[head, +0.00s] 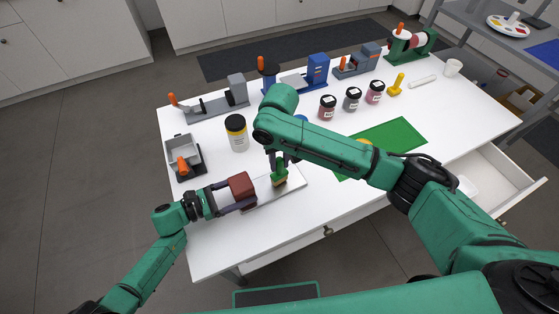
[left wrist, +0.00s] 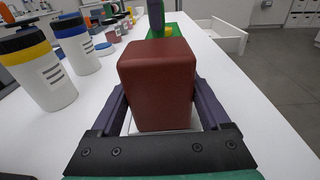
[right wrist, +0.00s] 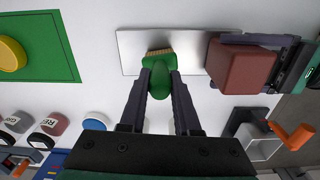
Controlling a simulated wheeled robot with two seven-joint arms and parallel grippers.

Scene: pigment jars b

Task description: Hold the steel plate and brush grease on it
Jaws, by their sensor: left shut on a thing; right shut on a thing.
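The steel plate (head: 294,178) lies flat near the table's front edge; it also shows in the right wrist view (right wrist: 135,55). A dark red block (head: 241,185) stands at the plate's left end in the head view. My left gripper (head: 236,194) is shut on this block, one finger on each side, as the left wrist view (left wrist: 158,85) shows. My right gripper (right wrist: 158,85) is shut on the green handle of a brush (right wrist: 160,68). The tan bristles point at the plate's far half and appear to touch it. Grease cannot be made out on the plate.
A jar with a black lid (head: 237,133) stands behind the plate. A grey bin with an orange handle (head: 184,160) is at the left. A green mat (head: 399,135), several small jars and clamp-like devices stand farther back. A drawer (head: 503,178) is open at the right.

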